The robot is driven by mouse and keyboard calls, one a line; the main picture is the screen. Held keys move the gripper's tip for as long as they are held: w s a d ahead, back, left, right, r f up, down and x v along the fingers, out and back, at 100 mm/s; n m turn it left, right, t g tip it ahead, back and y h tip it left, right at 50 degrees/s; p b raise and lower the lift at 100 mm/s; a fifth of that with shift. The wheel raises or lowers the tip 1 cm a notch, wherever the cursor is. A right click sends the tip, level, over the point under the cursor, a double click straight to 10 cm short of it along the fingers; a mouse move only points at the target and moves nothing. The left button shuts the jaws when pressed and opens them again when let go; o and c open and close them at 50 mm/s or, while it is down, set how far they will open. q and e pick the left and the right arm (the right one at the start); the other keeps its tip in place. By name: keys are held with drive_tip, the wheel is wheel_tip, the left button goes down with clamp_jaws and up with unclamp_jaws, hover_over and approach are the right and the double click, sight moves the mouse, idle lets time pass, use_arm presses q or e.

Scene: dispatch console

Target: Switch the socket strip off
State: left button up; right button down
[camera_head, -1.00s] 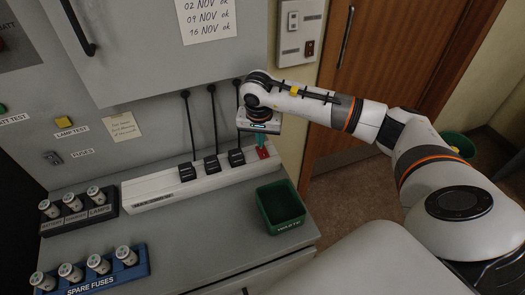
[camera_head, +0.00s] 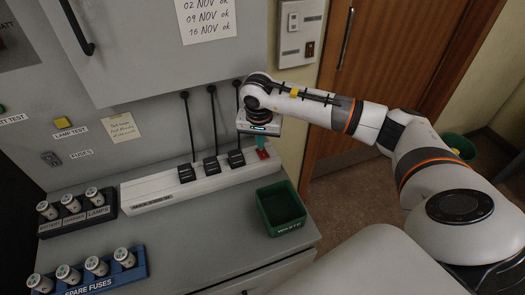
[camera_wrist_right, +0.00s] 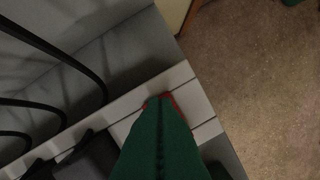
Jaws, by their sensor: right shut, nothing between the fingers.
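The white socket strip (camera_head: 150,190) lies along the back of the grey counter, with several black plugs (camera_head: 211,165) in it and cables rising behind. Its red rocker switch (camera_head: 262,154) is at the right end. My right gripper (camera_head: 260,146) is shut and empty, its green fingers pointing down at the red switch. In the right wrist view the green fingers (camera_wrist_right: 162,145) cover most of the switch, and only red edges (camera_wrist_right: 167,98) show; I cannot tell whether they touch or which way the rocker is tilted. My left gripper is not in view.
A green waste bin (camera_head: 281,207) stands on the counter in front of the strip's right end. The counter middle is clear.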

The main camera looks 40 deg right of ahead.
wheel_tip(320, 180, up, 6)
drive_tip(key=p, duration=0.3)
drive_tip(key=shift+r, duration=0.2)
drive_tip(key=shift+s, duration=0.1)
idle(0.5)
